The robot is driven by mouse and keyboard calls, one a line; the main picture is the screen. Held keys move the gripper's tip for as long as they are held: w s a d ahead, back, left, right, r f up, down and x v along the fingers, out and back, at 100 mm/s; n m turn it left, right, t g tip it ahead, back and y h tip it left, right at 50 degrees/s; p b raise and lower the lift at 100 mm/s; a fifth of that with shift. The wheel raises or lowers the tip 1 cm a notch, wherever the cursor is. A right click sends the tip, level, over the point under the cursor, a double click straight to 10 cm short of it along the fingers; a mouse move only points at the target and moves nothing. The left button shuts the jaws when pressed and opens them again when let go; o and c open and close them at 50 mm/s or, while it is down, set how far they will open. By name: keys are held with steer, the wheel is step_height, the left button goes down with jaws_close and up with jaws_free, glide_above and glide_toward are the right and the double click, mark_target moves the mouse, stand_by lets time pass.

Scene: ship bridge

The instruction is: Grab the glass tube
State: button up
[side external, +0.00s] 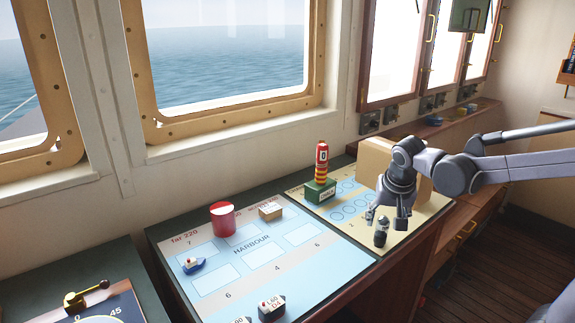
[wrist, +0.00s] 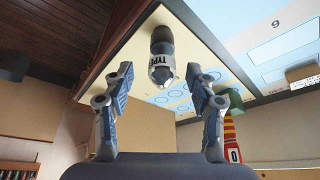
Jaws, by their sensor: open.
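A small dark tube with a white band lettered "TYPE" and a clear, shiny end shows in the wrist view (wrist: 161,58). In the side view the dark tube (side external: 381,233) stands on the cream and blue board near its front edge. My gripper (side external: 387,217) is just above and around the tube's upper part in the side view. In the wrist view my gripper (wrist: 160,72) has its two fingers spread wide, one on each side of the tube, with visible gaps. It holds nothing.
A tan block (side external: 376,160) stands behind my gripper. A red and yellow striped lighthouse (side external: 321,165) on a green block (side external: 319,192) stands to the left. The harbour board (side external: 330,268) holds a red cylinder (side external: 222,218), a blue boat (side external: 193,265) and small blocks.

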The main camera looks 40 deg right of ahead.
steer(key=shift+x, duration=2.15)
steer(key=shift+w+a, duration=0.1)
steer(key=c, duration=1.2)
